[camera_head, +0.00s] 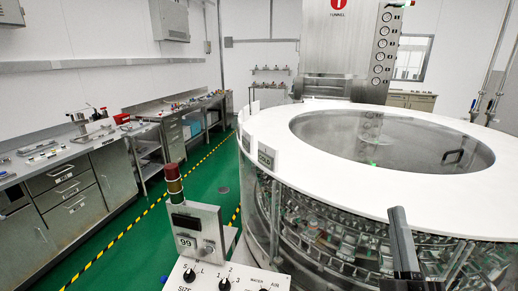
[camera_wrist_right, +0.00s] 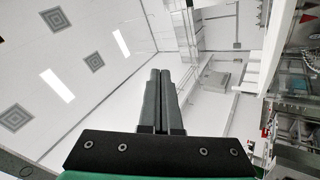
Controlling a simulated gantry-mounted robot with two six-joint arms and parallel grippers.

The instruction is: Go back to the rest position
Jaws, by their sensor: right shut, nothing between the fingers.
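My right gripper (camera_head: 398,212) shows at the lower right of the head view, in front of the rotary washer's glass side. In the right wrist view its two dark fingers (camera_wrist_right: 160,75) lie together, shut with nothing between them, pointing up toward the white wall and ceiling. My left gripper is not in view. The rotary washer (camera_head: 280,125) is a large round machine with a white top ring, a clear round lid and a glass side with many small parts behind it.
A control panel (camera_head: 205,275) with knobs, a display (camera_head: 186,243) and a signal light (camera_head: 174,185) stand at the front. Steel benches (camera_head: 65,165) with tools line the left wall. The green floor (camera_head: 150,235) between benches and washer is clear.

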